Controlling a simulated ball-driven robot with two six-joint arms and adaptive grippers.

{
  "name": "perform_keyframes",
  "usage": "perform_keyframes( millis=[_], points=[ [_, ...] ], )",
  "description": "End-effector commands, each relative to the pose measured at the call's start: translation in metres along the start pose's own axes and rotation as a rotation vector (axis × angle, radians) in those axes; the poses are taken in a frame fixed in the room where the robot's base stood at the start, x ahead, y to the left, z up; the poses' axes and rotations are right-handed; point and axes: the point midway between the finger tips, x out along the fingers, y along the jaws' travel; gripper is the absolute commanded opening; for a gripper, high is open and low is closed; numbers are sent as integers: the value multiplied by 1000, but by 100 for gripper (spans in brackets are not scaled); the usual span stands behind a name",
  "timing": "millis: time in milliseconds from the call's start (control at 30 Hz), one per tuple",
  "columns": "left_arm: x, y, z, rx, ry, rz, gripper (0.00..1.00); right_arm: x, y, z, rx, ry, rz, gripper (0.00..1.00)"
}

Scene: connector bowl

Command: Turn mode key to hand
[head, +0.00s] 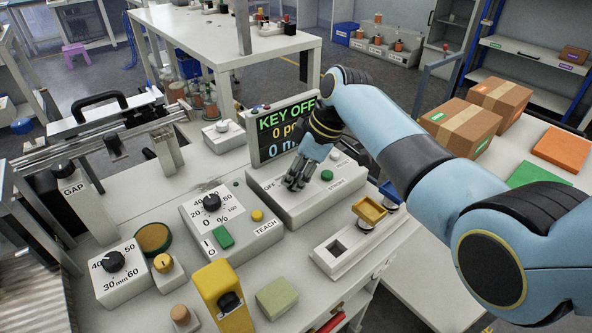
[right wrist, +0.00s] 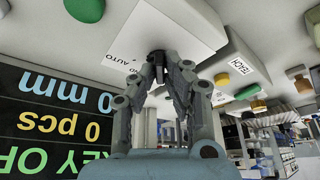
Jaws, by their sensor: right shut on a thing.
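The mode key (right wrist: 157,56) is a small dark knob on a white control box (head: 342,187). In the right wrist view my right gripper (right wrist: 158,74) has its fingertips closed around it. In the head view the right gripper (head: 297,182) reaches down onto the left part of the box, and its fingers mostly hide the key. An OFF label shows left of the fingers, and AUTO is readable in the right wrist view. The display (head: 283,128) behind reads KEY OFF with zero counts. My left gripper is not in view.
A green button (head: 327,175) sits on the same box, right of the key. The dial box (head: 227,222) with the TEACH button stands to the left. A yellow pedestal (head: 222,293) and a white fixture with brass and blue blocks (head: 343,250) stand in front.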

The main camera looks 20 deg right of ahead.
Motion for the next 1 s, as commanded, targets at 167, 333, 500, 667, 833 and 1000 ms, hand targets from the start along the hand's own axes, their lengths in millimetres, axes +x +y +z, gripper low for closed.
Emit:
perform_keyframes(
  millis=[167,333,500,667,833,1000],
  points=[
    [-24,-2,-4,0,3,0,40,-4,-3,-2,115,-1,43,0],
    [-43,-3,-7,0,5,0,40,-4,-3,-2,250,-2,100,0],
    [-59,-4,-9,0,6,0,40,-4,-4,-2,379,-1,155,0],
    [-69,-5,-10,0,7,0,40,-2,-4,-2,484,0,199,0],
    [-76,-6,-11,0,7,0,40,-1,-4,-2,566,-1,233,0],
    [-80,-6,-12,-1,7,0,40,0,-4,-1,617,-1,255,0]
  ],
)
